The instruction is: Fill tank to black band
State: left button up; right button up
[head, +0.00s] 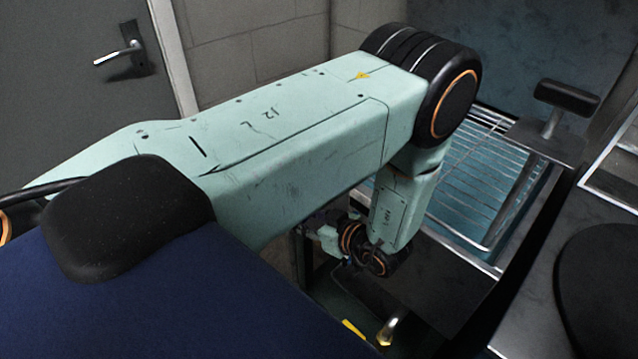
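My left arm reaches in from the left and bends down at a large black joint, ending in a small wrist beside a dark flat surface. The fingers of my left gripper cannot be made out there. I cannot tell whether it is open or shut, or whether it holds anything. My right gripper is not in view. I cannot pick out a tank or a black band. A small brass-coloured metal fitting (391,327) sits below the wrist at the bottom edge, with a yellow mark (353,328) to its left.
A wire rack (470,190) over a blue-lit recess lies right of my arm. A black pad on a T-shaped post (567,97) stands beside it. A dark round-edged pad (608,285) is at the right edge. A grey door (80,90) and block wall (250,60) are behind.

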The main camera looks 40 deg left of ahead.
pick_arm(q)
jog(key=shift+v, duration=2.3)
jog(key=shift+d, duration=0.1)
